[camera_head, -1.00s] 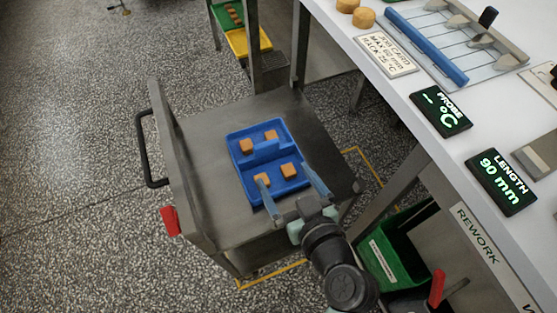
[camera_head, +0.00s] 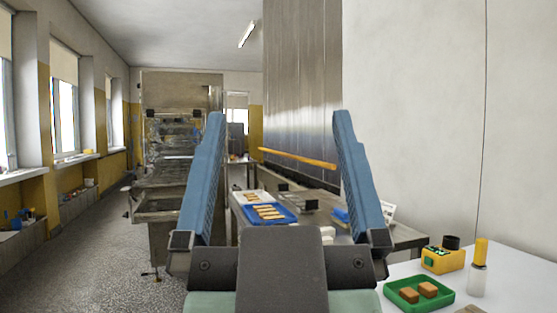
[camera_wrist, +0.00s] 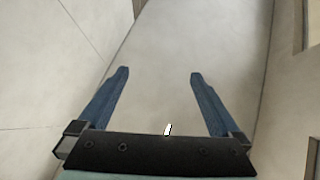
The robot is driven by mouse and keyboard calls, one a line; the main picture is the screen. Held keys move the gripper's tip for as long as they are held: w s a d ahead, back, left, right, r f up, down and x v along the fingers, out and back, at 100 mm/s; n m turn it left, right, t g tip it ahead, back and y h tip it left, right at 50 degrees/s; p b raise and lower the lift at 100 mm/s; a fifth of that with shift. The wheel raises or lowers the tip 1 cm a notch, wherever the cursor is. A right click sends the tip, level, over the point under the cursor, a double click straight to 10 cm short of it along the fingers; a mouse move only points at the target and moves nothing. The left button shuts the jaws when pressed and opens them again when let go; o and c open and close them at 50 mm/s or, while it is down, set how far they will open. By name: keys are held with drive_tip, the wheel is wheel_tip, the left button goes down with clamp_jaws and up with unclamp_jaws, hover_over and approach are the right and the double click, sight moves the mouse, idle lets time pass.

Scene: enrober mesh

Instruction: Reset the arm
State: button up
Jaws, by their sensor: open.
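My gripper (camera_head: 278,130) is raised in front of the head camera, with its two blue fingers pointing up and wide apart. Nothing is between the fingers. In the wrist view my gripper (camera_wrist: 158,78) is also open and empty, facing a plain pale surface that looks like the ceiling. The gripper stands clear of the tables in the head view and hides part of the table behind it.
A green tray (camera_head: 434,296) with two brown pieces sits on the white table at the lower right, beside a yellow device (camera_head: 443,261) and a yellow-topped bottle (camera_head: 478,275). A blue tray (camera_head: 286,219) with several bars lies farther back. Floor is clear at left.

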drive_tip(key=shift+s+r+t, duration=0.3)
drive_tip(key=shift+s+r, duration=0.3)
drive_tip(key=shift+r, duration=0.1)
drive_tip(key=shift+r, duration=0.1)
wheel_tip(320, 180, up, 27)
drive_tip(key=p, duration=2.7)
drive_tip(key=shift+r, duration=0.15)
